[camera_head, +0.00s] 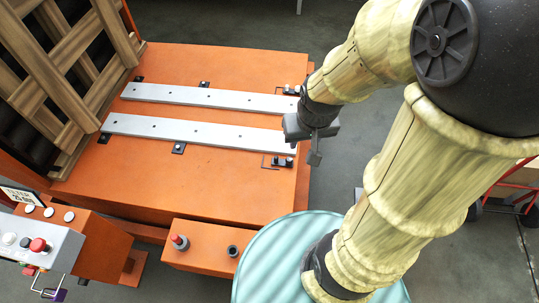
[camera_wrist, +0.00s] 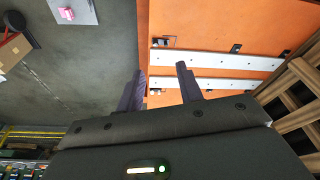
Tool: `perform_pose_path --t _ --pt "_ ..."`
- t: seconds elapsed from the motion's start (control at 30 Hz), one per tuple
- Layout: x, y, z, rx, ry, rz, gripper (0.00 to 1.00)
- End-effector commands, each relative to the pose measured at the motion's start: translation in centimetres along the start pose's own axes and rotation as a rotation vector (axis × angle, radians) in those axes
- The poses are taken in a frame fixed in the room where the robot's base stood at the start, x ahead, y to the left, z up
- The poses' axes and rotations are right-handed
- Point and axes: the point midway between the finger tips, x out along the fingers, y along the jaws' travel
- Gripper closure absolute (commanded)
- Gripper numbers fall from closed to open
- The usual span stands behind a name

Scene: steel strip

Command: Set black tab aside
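Several small black tabs lie along two pale steel strips on an orange table. One tab (camera_head: 178,148) sits at the near edge of the near strip (camera_head: 190,131). Others are at that strip's left end (camera_head: 104,138) and by the far strip (camera_head: 205,97), at its far edge (camera_head: 204,84) and left end (camera_head: 138,78). I cannot tell which tab is meant. My gripper (camera_head: 315,155) hangs just past the table's right edge, near the strips' right ends. In the wrist view, its two dark fingers (camera_wrist: 160,80) are apart with nothing between them. A tab (camera_wrist: 236,48) also shows there.
Black clamp-like fittings (camera_head: 284,161) stand at the strips' right ends. A wooden lattice (camera_head: 75,50) leans at the left. A control box (camera_head: 40,240) with buttons and an orange box (camera_head: 200,248) with a red button stand in front. The orange tabletop (camera_head: 170,185) has free room.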

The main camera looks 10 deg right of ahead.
Motion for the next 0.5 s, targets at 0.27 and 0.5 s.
perform_pose_path --t 0.27,0.5 --pt "0.1 0.0 -0.1 -0.001 0.000 0.000 0.59" --pt "4.4 -0.1 -3.0 -0.040 -0.027 0.004 0.59"
